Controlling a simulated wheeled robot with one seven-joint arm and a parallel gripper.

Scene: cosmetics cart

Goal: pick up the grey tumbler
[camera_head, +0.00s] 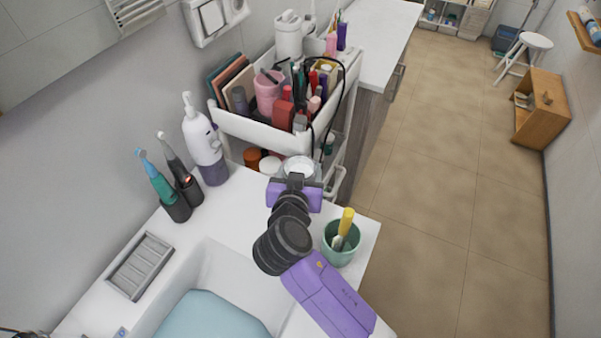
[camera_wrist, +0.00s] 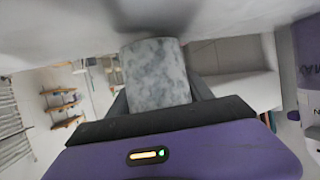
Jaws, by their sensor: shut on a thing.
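The grey tumbler shows in the wrist view (camera_wrist: 157,75) as a marbled grey cylinder between the two dark fingers of my gripper (camera_wrist: 160,98). In the head view the tumbler (camera_head: 299,167) is a pale round shape at the far end of my gripper (camera_head: 297,181), by the counter's far edge near the cart. My gripper is shut on the tumbler, with a finger on each side. My purple and black wrist hides part of it in the head view. One end of the tumbler is close to a white surface in the wrist view; I cannot tell if they touch.
A green cup (camera_head: 341,250) with a yellow-handled tool stands right of my arm. The white cart (camera_head: 262,132), full of cosmetics, is just beyond. A white pump bottle (camera_head: 203,140) and toothbrushes in dark holders (camera_head: 176,207) stand left. The basin (camera_head: 215,270) lies nearer.

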